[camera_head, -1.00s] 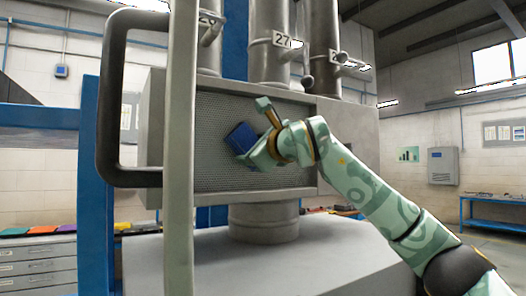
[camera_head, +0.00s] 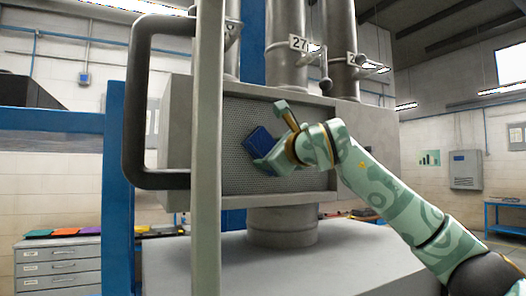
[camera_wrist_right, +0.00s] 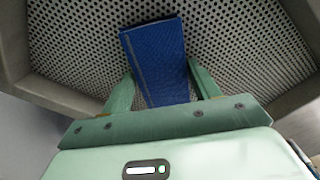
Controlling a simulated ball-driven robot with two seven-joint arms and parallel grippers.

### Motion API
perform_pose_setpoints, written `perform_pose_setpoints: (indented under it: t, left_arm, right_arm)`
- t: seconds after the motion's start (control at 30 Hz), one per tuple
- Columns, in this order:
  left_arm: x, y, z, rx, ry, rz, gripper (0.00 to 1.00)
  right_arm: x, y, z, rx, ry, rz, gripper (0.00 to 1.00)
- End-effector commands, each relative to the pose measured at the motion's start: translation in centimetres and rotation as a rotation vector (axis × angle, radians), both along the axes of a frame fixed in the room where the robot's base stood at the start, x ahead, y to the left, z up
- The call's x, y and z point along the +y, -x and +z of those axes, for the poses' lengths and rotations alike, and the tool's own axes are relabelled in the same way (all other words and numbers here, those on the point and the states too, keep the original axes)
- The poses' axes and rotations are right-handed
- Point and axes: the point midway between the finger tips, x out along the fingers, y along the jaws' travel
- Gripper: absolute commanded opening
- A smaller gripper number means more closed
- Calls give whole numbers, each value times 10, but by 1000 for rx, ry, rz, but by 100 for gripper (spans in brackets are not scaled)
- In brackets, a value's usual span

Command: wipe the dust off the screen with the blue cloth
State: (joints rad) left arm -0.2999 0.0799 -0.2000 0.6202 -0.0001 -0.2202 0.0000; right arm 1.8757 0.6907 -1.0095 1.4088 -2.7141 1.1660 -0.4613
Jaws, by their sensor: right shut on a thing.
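The screen (camera_head: 240,120) is a grey perforated metal sheet set in the front of a grey metal box. It also fills the back of the right wrist view (camera_wrist_right: 240,45). My right gripper (camera_head: 268,160) is shut on the blue cloth (camera_head: 258,142), a folded dark blue pad. In the right wrist view the cloth (camera_wrist_right: 155,55) sits between the two green fingers (camera_wrist_right: 160,90), against or very close to the screen. I cannot tell whether it touches. Dust is not clearly visible. My left gripper is not in view.
A dark handle (camera_head: 138,100) and a pale upright post (camera_head: 207,150) stand in front of the box's left side. Metal pipes (camera_head: 288,50) rise above the box. A grey drawer cabinet (camera_head: 55,265) stands at lower left. A pale surface (camera_head: 340,265) lies below.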

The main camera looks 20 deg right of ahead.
Motion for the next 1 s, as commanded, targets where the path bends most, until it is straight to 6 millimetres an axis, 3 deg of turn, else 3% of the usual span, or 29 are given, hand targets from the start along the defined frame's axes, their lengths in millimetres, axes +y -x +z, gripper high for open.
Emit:
perform_pose_setpoints:
  t: [0.77, 1.0]
  left_arm:
    - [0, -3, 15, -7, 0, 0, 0]
    - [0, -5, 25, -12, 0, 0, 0]
  right_arm:
    - [-48, -7, 1, 0, 1, -1, 43]
    - [-72, -9, 2, 1, 0, -2, 43]
